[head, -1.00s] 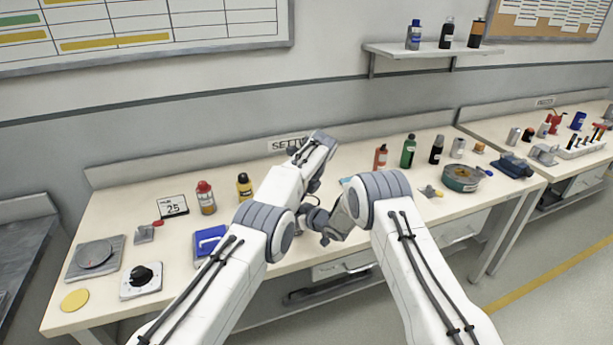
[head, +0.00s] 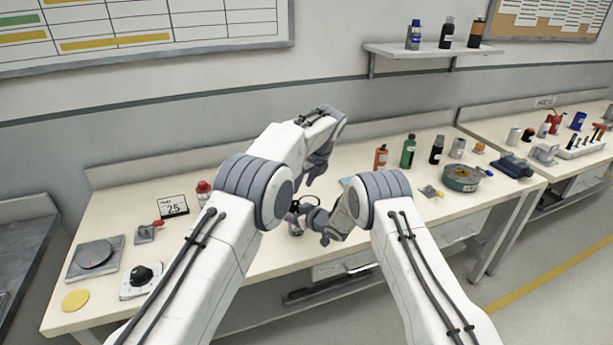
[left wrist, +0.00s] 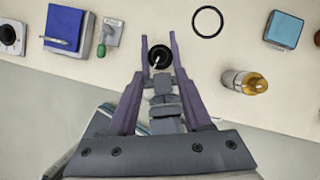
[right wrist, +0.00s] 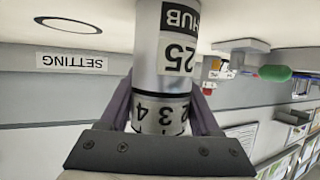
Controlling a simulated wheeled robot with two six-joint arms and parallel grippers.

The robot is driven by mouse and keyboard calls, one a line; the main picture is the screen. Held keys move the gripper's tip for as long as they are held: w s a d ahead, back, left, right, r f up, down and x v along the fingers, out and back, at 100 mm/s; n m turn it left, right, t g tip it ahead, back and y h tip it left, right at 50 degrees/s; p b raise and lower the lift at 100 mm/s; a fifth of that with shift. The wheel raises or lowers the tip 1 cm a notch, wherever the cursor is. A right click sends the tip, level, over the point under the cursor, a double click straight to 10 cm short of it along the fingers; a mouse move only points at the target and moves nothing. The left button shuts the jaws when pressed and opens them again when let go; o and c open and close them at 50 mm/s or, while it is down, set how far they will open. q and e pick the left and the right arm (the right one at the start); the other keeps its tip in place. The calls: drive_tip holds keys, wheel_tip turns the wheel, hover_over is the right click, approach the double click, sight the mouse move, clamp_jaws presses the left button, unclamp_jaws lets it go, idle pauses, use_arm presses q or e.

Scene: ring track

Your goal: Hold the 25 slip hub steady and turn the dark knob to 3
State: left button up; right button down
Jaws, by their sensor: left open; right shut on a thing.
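The silver slip hub (right wrist: 165,50) fills the middle of the right wrist view, upside down there, with a "25 HUB" label. Its number band (right wrist: 160,115) shows 2, 3 and 4. My right gripper (right wrist: 162,100) is shut on the hub, one finger each side. In the head view the hub (head: 296,229) is small and partly hidden by my right gripper (head: 311,220). The dark round knob (left wrist: 160,58), with a white mark, lies between the fingertips of my open left gripper (left wrist: 160,42) in the left wrist view. My left gripper (head: 311,178) is above the hub in the head view.
A black ring (left wrist: 207,9) lies just beyond the knob. Bottles (head: 408,151) and a round tin (head: 461,179) stand at right.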

use_arm(q)
drive_tip(key=shift+v, duration=1.65)
drive_tip(key=shift+o, duration=1.4)
drive_tip(key=w+a+f+m, duration=0.1)
drive_tip(key=f, duration=0.2)
drive_tip(key=w+a+f+m+h, duration=0.1)
drive_tip(key=f+m, duration=0.1)
drive_tip(key=f, duration=0.2)
drive_tip(key=w+a+f+m, duration=0.1)
drive_tip(key=f, duration=0.3)
drive_tip(key=shift+w+f+t, duration=0.25)
drive_tip(key=shift+w+t, duration=0.05)
drive_tip(key=shift+t, duration=0.1)
